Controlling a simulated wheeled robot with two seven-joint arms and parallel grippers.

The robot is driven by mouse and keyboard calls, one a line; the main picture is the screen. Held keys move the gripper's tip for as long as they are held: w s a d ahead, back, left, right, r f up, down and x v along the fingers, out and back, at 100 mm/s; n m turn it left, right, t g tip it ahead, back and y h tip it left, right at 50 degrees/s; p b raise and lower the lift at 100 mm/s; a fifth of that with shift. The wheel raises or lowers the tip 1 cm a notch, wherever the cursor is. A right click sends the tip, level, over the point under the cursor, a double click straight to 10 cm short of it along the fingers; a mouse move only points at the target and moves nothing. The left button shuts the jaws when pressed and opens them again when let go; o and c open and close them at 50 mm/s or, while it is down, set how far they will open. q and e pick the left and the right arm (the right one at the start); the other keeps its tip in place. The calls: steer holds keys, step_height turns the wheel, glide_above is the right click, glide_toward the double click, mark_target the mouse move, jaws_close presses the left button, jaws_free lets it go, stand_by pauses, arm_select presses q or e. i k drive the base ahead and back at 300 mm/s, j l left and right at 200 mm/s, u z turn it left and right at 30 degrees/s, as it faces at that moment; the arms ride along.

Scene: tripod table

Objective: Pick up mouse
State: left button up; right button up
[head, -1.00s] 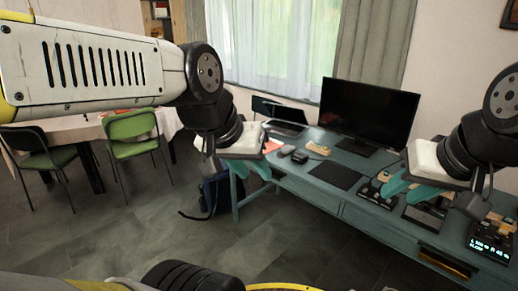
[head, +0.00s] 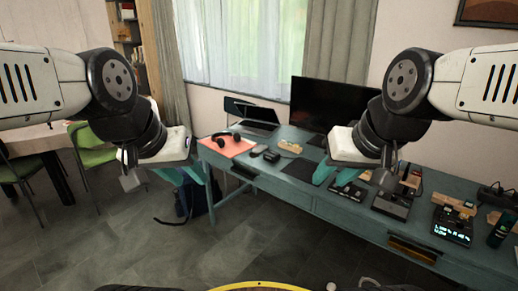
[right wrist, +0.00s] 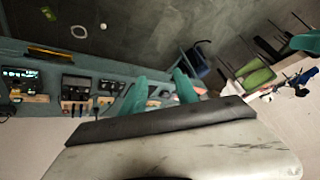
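Two small dark objects lie side by side on the teal desk (head: 262,185), left of the black mouse pad. One is a greyish rounded piece (head: 259,149), the other a black piece (head: 271,156). Either could be the mouse; they are too small to tell. My left gripper (head: 190,180) has its teal fingers apart and empty, in front of the desk's left end. My right gripper (head: 326,173) hangs over the desk's middle, right of both pieces. Its fingers also show apart and empty in the right wrist view (right wrist: 158,92).
Headphones (head: 227,139) lie on a red sheet (head: 228,147) at the desk's left, near a laptop (head: 258,120). A monitor (head: 334,104) stands behind. The mouse pad (head: 299,169) is bare. Several devices crowd the right side. A green chair (head: 92,155) stands left.

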mark_target(258, 149)
steer(key=i+j, duration=0.1)
steer(key=i, duration=0.9)
steer(key=i+j+z, duration=0.1)
steer(key=i, duration=0.9)
